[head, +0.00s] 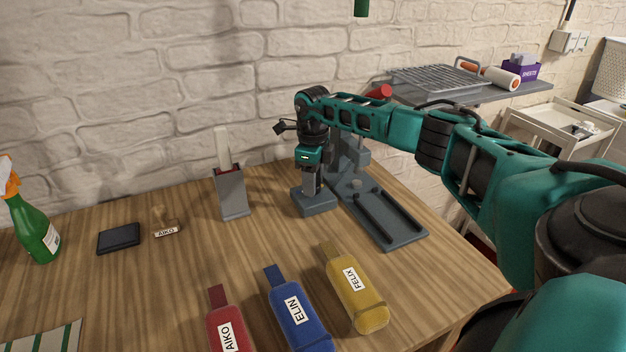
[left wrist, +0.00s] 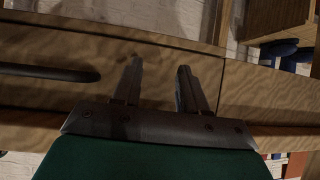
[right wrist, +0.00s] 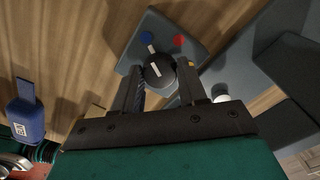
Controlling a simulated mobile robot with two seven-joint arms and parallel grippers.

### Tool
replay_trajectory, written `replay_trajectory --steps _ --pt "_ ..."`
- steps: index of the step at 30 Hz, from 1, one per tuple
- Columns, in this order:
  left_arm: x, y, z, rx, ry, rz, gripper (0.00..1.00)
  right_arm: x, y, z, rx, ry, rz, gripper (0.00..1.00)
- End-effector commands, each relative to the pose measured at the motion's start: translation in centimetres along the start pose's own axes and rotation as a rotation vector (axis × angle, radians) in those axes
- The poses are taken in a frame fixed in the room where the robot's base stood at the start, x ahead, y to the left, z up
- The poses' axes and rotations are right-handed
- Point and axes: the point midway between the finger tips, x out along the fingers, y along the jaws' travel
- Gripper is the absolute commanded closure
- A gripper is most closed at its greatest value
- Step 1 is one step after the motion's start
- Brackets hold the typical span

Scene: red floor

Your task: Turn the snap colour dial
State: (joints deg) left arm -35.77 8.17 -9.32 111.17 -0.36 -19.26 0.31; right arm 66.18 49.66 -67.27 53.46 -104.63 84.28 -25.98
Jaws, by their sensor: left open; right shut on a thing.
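The snap colour dial has a grey base (head: 316,203) on the wooden table, below my right gripper (head: 311,188). In the right wrist view its round black knob (right wrist: 158,73) carries a white line. Blue, red and yellow dots sit around the knob on the base (right wrist: 198,45). My right gripper (right wrist: 160,90) points down and is shut on the knob, one finger on each side. The white pointer lies toward the blue and red side; I cannot tell its exact setting. My left gripper (left wrist: 155,85) is open and empty, and does not show in the head view.
A grey fixture with a long tray (head: 398,235) stands right of the dial, and a grey holder (head: 231,192) stands left. Red (head: 228,330), blue (head: 298,317) and yellow (head: 356,295) name-tagged pouches lie in front. A stamp (head: 164,220), black wallet (head: 119,238) and spray bottle (head: 35,228) are further left.

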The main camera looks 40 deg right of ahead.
Motion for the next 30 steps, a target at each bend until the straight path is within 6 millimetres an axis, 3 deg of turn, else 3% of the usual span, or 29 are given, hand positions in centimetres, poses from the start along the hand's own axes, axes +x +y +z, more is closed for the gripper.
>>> replay_trajectory --steps 9,17,23,30 --pt "0.0 0.0 -0.1 0.0 0.001 0.0 0.57 -0.1 0.0 0.0 0.002 -0.001 -0.001 0.33" --pt "0.0 0.0 -0.1 0.0 0.001 0.0 0.57 -0.3 0.0 0.0 0.001 -0.001 -0.001 0.33" --pt "0.0 0.0 -0.1 0.0 0.001 0.0 0.57 -3.0 -0.1 0.0 0.002 -0.004 -0.003 0.33" --pt "0.0 0.0 0.0 0.0 0.001 0.0 0.57 -8.4 -0.1 0.0 0.001 -0.005 -0.003 0.33"
